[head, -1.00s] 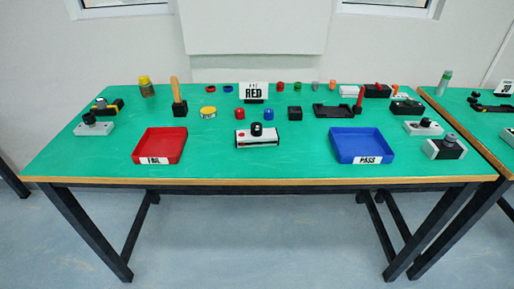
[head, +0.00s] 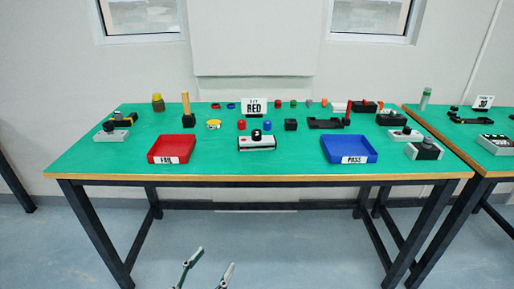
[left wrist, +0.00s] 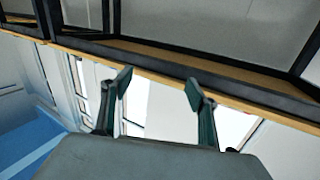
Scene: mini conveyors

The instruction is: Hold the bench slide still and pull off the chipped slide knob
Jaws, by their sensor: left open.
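A white block with a red mark (head: 257,145) and a black knob (head: 256,135) on top sits at the front middle of the green bench; it looks like the bench slide. A chip on the knob is too small to make out. My left gripper (head: 215,259) is at the bottom of the head view, low in front of the bench and well apart from the slide. Its two fingers are spread and empty. In the left wrist view the open fingers (left wrist: 158,87) show below the bench's wooden edge (left wrist: 150,72). My right gripper is not in view.
A red FAIL tray (head: 160,157) and a blue PASS tray (head: 335,160) flank the block. Similar knobbed blocks stand at left (head: 112,134) and right (head: 424,150). A RED sign (head: 254,107) and small parts line the back. Green surface beside the block is clear.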

